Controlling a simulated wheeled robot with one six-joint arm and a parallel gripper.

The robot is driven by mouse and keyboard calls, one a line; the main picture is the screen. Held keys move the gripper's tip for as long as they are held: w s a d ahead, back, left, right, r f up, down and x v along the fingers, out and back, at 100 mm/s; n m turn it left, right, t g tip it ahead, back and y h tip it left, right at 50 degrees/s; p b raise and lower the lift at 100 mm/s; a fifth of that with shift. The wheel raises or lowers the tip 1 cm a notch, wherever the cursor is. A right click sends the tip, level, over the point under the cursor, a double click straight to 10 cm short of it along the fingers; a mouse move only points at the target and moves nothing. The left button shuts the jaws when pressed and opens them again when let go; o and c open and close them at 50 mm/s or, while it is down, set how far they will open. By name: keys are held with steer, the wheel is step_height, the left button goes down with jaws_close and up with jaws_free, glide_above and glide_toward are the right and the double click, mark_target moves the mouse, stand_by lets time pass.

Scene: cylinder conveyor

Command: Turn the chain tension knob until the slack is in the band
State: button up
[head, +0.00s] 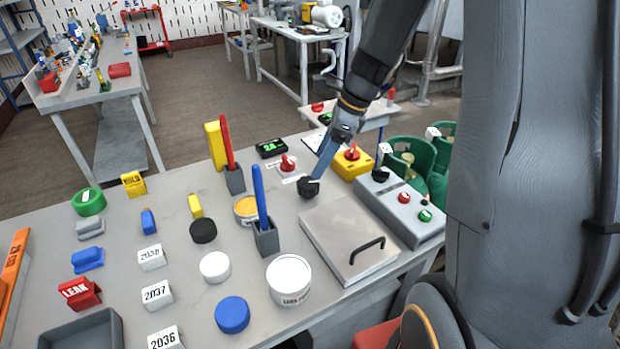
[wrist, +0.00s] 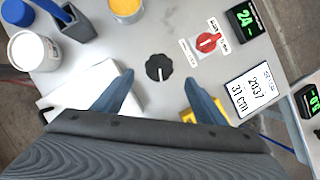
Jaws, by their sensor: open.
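A black lobed knob (head: 309,187) stands on the grey bench. It also shows in the wrist view (wrist: 159,67), just beyond and between my fingertips. My gripper (head: 318,174) points down at this knob; in the wrist view its blue fingers (wrist: 160,88) are spread wide with nothing between them. A red knob (wrist: 206,42) on a white labelled plate sits close by. A black display (wrist: 243,18) with green digits, seemingly 24, lies beside it. I cannot read which knob is labelled chain tension, nor see a slack band.
A lidded metal box (head: 338,232) with a black handle is just in front of the knob. A yellow box with a red knob (head: 352,162) and a grey control box (head: 398,205) stand right. Blue and red upright tools in holders, tubs and caps crowd the left.

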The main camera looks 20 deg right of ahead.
mark_target(308, 182)
steer(key=x, duration=0.7)
steer(key=shift+a+f, duration=0.1)
steer(key=shift+f, duration=0.15)
steer(key=c, duration=1)
steer(key=shift+c, duration=0.2)
